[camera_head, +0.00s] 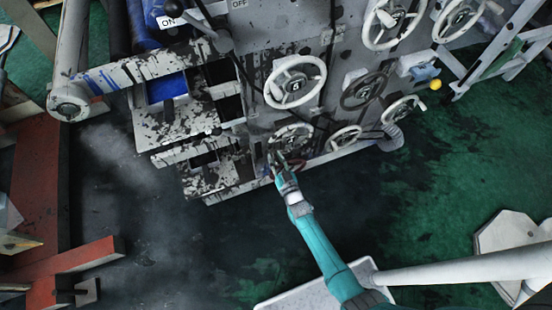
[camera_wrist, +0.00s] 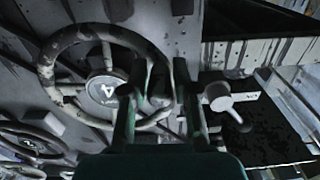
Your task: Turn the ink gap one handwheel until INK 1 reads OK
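A worn, dark-spotted handwheel (camera_head: 291,141) sits low on the machine's face in the head view. It fills the left half of the wrist view, where its pale rim (camera_wrist: 47,62) and marked hub (camera_wrist: 107,92) show. I cannot tell from the marking whether it is ink gap one. My gripper (camera_head: 276,157) is at the wheel's lower left in the head view. In the wrist view my gripper (camera_wrist: 156,80) has its fingers apart, with the right part of the rim between or just behind them. I cannot tell whether they touch. No INK 1 reading shows.
Several other handwheels surround it, including a white one (camera_head: 295,82) above and a dark one (camera_head: 363,90) to the right. A small lever (camera_wrist: 224,101) stands right of the fingers in the wrist view. Green floor (camera_head: 440,180) is open at right; a red beam (camera_head: 72,262) lies lower left.

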